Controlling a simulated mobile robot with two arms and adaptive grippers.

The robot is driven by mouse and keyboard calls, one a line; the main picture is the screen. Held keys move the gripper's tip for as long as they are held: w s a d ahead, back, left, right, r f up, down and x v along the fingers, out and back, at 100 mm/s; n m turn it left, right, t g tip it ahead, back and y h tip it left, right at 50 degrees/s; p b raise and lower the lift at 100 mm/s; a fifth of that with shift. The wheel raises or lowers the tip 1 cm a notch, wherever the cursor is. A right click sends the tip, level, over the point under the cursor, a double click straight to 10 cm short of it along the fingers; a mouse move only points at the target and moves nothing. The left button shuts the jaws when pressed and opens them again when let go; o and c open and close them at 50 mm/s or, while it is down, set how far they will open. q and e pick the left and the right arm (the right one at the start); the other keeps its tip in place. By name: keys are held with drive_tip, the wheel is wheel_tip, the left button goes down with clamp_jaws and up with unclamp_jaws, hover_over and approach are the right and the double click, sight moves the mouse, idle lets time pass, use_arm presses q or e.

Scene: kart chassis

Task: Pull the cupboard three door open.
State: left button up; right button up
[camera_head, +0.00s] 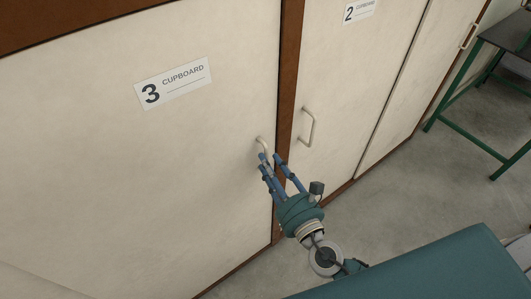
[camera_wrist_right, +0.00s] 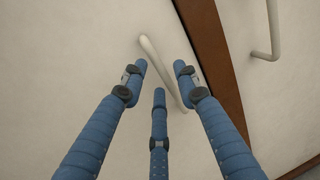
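The cupboard three door (camera_head: 130,170) is a cream panel with a "3 CUPBOARD" label (camera_head: 174,83), and it looks shut against the brown post. Its pale bar handle (camera_head: 261,143) is near the door's right edge. My right gripper (camera_head: 275,164), with blue fingers, is at the handle's lower part. In the right wrist view the handle (camera_wrist_right: 159,62) runs slantwise between the spread fingertips of the gripper (camera_wrist_right: 162,76). The fingers are open; whether any touches the handle is unclear. The handle's lower end is partly hidden in the head view. My left gripper is not in view.
The cupboard two door (camera_head: 345,90) and its handle (camera_head: 309,127) are just right of the brown post (camera_head: 288,80). A dark table with green legs (camera_head: 462,90) stands at the upper right. Grey floor (camera_head: 415,190) is clear between them.

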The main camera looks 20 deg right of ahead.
drive_tip(key=shift+w+a, duration=0.15)
drive_tip(key=shift+w, duration=0.65)
drive_tip(key=shift+w+a, duration=0.1)
drive_tip(key=shift+w, duration=0.65)
drive_tip(key=shift+c, duration=0.2)
clamp_jaws()
